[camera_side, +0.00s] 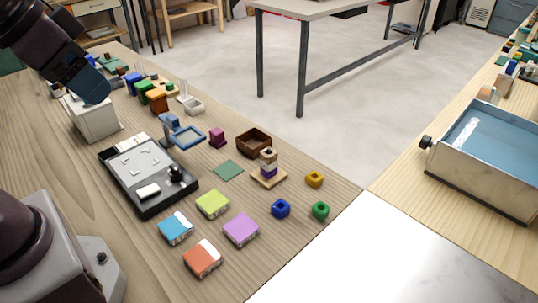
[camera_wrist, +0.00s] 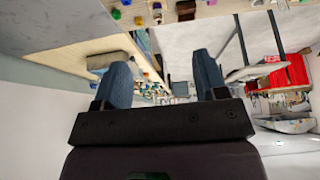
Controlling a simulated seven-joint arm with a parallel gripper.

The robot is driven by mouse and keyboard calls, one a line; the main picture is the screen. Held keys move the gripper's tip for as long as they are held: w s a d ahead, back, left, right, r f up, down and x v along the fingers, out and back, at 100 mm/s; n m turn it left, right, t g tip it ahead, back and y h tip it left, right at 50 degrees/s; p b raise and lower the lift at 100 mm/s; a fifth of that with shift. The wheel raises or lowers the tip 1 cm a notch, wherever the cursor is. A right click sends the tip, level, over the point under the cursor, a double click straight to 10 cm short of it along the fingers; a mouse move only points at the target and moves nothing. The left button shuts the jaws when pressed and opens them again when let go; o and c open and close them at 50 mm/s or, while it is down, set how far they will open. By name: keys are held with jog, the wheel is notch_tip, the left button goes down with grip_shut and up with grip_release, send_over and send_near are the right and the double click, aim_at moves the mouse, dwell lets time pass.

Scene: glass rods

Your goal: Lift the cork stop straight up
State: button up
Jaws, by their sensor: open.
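My gripper (camera_wrist: 162,76) shows in the wrist view as two separated dark blue fingers with nothing between them. In the side view my gripper (camera_side: 90,82) is at the upper left, raised above the white box, well away from the peg stand. A small tan piece, which may be the cork stop (camera_side: 268,153), sits on top of a stack on a wooden peg stand (camera_side: 269,179) right of the table's middle. Pale and purple rings (camera_side: 268,171) are below it. It is too small to tell for certain. I cannot make out the stop in the wrist view.
A grey tray (camera_side: 148,178), a white box (camera_side: 93,117) and a brown box (camera_side: 254,141) stand on the table. Several coloured blocks (camera_side: 241,229) lie in front. A water tank (camera_side: 488,152) is at the far right.

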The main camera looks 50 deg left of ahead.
jog(key=n+g, duration=0.6)
jog(key=n, duration=1.2)
send_over(269, 149)
notch_tip(269, 149, down, 16)
notch_tip(269, 149, down, 13)
jog(key=shift+a+r, duration=0.1)
jog(key=c, duration=1)
